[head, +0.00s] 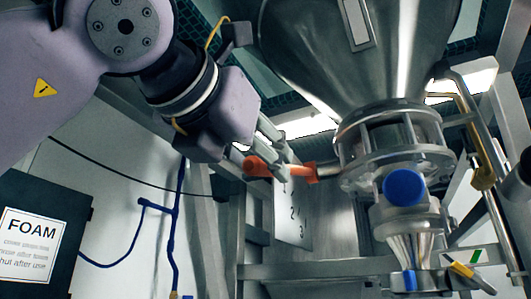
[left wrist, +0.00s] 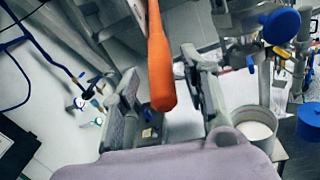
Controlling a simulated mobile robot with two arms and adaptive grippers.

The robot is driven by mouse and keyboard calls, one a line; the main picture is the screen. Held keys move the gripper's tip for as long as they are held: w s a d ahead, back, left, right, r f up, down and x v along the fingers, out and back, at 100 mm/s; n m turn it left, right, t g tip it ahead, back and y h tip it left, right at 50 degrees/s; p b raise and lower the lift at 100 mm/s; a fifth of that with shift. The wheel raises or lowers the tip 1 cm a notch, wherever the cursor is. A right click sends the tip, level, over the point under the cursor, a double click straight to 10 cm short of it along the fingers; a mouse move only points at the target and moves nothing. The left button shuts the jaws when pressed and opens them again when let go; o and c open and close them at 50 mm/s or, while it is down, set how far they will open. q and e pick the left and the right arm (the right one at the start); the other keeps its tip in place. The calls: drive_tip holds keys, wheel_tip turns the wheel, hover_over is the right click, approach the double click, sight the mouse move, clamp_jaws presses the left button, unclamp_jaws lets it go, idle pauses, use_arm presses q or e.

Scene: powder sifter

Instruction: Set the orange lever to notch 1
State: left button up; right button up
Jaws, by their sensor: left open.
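The orange lever (head: 300,172) juts left from a metal rod on the sifter's neck (head: 392,145) and lies nearly level in the head view. Beside and below it is a pale plate (head: 293,222) with the numbers 2 and 3 readable; the mark above them is partly hidden. My left gripper (head: 277,153) is at the lever, its fingers partly overlapping it. In the left wrist view the lever (left wrist: 160,62) shows between the spread fingers, its rounded end toward the palm. The gripper is open; whether a finger touches the lever I cannot tell. My right gripper is not in view.
A large steel hopper (head: 360,50) stands above. A blue round cap (head: 404,187) and a yellow-handled valve (head: 461,269) are lower right. A dark FOAM sign board (head: 40,225) and blue pipes (head: 174,215) are left. A pail of white powder (left wrist: 255,130) stands below.

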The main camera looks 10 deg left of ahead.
use_arm(q)
drive_tip(key=shift+p+x, duration=0.35)
drive_tip(key=shift+x, duration=1.05)
drive_tip(key=shift+c, duration=0.2)
clamp_jaws()
